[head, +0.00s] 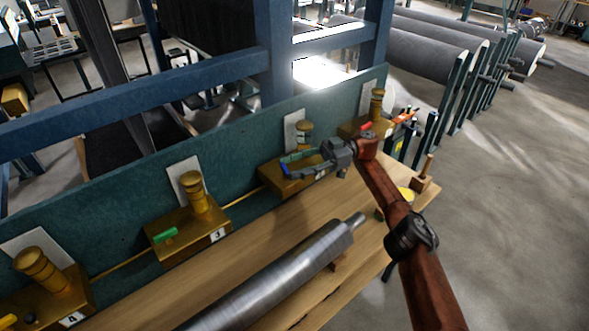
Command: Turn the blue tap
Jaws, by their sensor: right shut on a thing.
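The blue tap (284,167) is a small handle on the front of a brass block (283,181), second from the far right along a green panel. The block carries a brass knob on top. My right gripper (300,164), on a red-brown arm from the lower right, is at this block, shut on the blue tap. The fingers partly cover the tap, so its exact angle is hard to tell. My left gripper is not in view.
Similar brass blocks carry a green tap (166,236), a red tap (366,127) and a yellow tap (8,321). A grey metal roller (285,275) lies on the wooden bench (150,300) in front. A wooden block with a peg (422,183) stands at the bench's right end.

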